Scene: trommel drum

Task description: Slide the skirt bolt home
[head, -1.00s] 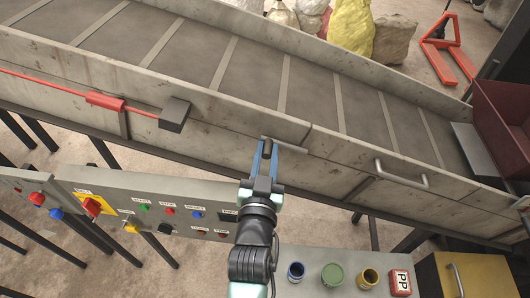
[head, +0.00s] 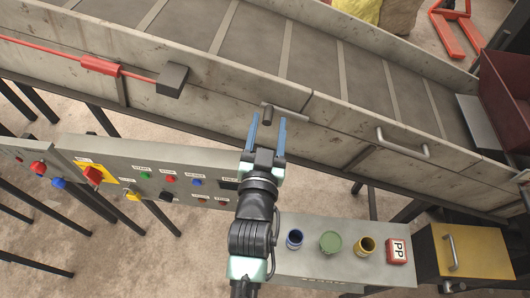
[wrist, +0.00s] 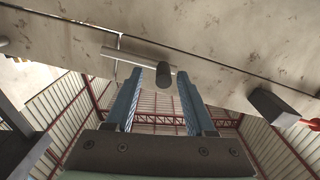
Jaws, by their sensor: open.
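The skirt bolt is a thin grey rod (head: 292,115) with a stubby dark knob (head: 268,114) near its left end. It lies along the conveyor's pale side skirt (head: 220,99), its right end near a panel seam. In the wrist view the rod (wrist: 122,54) runs left of the knob (wrist: 163,76). My gripper (head: 268,116) is open, with its blue fingers spread to either side of the knob. In the wrist view the knob shows between the fingertips (wrist: 161,72), with gaps on both sides. Whether the tips reach past the knob is unclear.
A grey handle (head: 402,150) sits on the skirt to the right. A red rod with a dark block (head: 172,80) is to the left. A button panel (head: 150,165) and a shelf with several cups (head: 330,243) lie below, close to my arm.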

